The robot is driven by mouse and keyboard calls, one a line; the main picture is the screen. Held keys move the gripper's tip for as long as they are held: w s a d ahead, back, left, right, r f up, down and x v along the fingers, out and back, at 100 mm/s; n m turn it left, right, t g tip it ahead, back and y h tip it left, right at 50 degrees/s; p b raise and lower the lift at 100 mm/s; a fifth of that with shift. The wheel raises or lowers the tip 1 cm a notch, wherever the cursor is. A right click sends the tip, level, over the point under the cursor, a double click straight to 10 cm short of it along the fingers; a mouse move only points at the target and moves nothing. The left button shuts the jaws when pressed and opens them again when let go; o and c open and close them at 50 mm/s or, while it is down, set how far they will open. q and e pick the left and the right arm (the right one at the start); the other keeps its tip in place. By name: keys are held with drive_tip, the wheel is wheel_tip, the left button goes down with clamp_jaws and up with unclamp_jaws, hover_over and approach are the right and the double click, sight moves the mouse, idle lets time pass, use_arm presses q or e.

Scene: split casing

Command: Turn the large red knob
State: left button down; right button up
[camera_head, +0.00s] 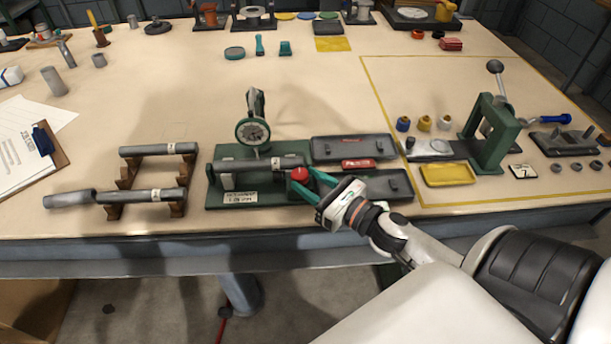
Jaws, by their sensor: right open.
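The large red knob (299,174) is at the right end of a green fixture (222,193) near the front of the table. A grey cylinder (262,164) lies along this fixture, and a round dial gauge (253,132) stands above it. My right gripper (306,181) comes in from the right with its teal fingers pointing left. It is open, with its fingertips right by the knob; I cannot tell whether they touch it. My left gripper is not in view.
Grey cylinders rest on wooden supports (174,208) to the left. A green press (490,135) stands at the right. The table's middle is mostly clear.

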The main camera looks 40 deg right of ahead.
drive_tip(key=shift+x, duration=0.8)
drive_tip(key=c, duration=0.7)
